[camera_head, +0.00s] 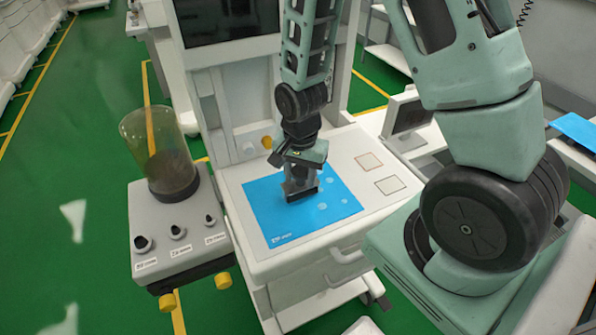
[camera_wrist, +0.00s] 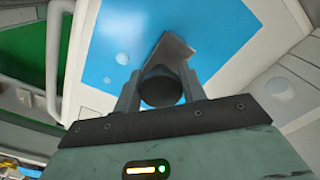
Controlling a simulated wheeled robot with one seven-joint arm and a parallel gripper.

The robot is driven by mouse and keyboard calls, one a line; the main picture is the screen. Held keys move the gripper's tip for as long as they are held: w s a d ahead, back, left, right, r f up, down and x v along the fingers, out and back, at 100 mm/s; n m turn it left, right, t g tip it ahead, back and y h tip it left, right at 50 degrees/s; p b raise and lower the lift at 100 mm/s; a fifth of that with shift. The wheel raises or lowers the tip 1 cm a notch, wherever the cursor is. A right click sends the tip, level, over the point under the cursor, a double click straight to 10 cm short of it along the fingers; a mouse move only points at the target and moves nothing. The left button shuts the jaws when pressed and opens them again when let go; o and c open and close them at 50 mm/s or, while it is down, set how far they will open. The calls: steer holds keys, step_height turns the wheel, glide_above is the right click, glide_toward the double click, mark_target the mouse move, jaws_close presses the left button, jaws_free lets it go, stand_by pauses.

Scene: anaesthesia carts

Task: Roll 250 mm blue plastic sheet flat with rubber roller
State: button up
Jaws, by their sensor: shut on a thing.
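The blue plastic sheet (camera_head: 265,208) lies on the white top of the cart. Several pale round spots, which look like bubbles, show on its right part; two also show on the sheet in the wrist view (camera_wrist: 105,30). My gripper (camera_head: 299,178) is over the middle of the sheet, shut on the rubber roller (camera_head: 302,194). In the wrist view the dark round end of the roller (camera_wrist: 161,88) sits between the fingers, with a grey part beyond it. The roller is on or just above the sheet; I cannot tell whether it touches.
The cart top (camera_head: 345,150) has two outlined squares right of the sheet. A clear cylinder (camera_head: 160,150) with a dark base stands on a grey knobbed unit (camera_head: 195,215) at left. A small monitor (camera_head: 408,117) is at right. Green floor is open at far left.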

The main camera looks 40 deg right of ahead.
steer(key=shift+s+a+r, duration=0.1)
steer(key=shift+s+a, duration=0.15)
steer(key=shift+s, duration=0.85)
steer(key=shift+s+a, duration=0.2)
steer(key=shift+s, duration=0.85)
steer(key=shift+r+p, duration=0.1)
steer(key=shift+p, duration=0.5)
steer(key=p, duration=0.4)
steer(key=shift+s+a, duration=0.1)
steer(key=shift+s+a+p, duration=0.1)
steer(key=shift+s+p, duration=0.75)
steer(key=shift+p, duration=2.1)
steer(key=shift+s+f, duration=0.25)
steer(key=shift+s+a+r, duration=0.1)
steer(key=shift+s+a, duration=0.1)
steer(key=shift+s, duration=0.65)
